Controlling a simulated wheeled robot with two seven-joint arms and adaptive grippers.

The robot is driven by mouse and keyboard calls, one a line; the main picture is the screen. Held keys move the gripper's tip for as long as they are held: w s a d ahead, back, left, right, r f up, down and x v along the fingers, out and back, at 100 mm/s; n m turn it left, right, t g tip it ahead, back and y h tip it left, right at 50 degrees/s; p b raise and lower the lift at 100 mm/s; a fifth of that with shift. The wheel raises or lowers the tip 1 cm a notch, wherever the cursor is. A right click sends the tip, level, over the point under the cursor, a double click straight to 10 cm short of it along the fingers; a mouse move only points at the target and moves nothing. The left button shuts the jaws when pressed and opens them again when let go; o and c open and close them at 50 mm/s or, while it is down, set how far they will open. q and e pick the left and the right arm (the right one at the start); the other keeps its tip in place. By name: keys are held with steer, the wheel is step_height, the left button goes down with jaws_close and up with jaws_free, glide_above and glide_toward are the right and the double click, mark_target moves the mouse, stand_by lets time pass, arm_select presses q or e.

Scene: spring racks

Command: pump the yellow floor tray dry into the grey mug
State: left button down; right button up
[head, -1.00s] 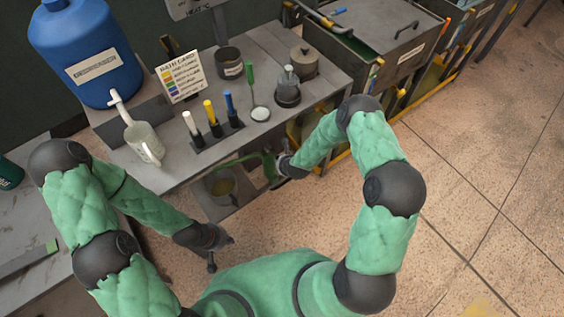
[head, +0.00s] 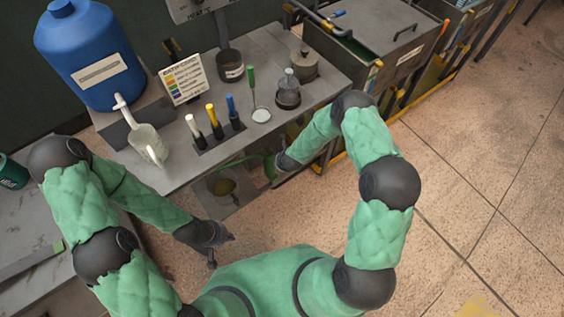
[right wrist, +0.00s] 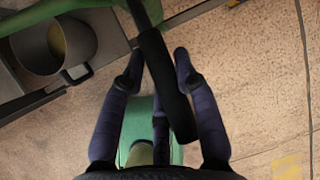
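The grey mug (head: 212,189) stands on a low shelf under the bench front, with yellowish liquid inside. It also shows at the upper left of the right wrist view (right wrist: 82,45). A green pump part (head: 268,166) is beside it; a black bar handle (right wrist: 166,85) lies between my right gripper's fingers (right wrist: 158,58). The fingers close in on both sides of this handle. In the head view my right fingers are mostly hidden. My left gripper (head: 222,252) is open and empty above the floor. A yellow edge (head: 392,117), perhaps the floor tray's, runs below the racks; its inside is hidden.
Grey tanks (head: 385,40) stand at the upper right.

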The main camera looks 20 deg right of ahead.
steer(key=o, duration=0.4)
steer(key=shift+o, duration=0.2)
steer(key=v, duration=1.2)
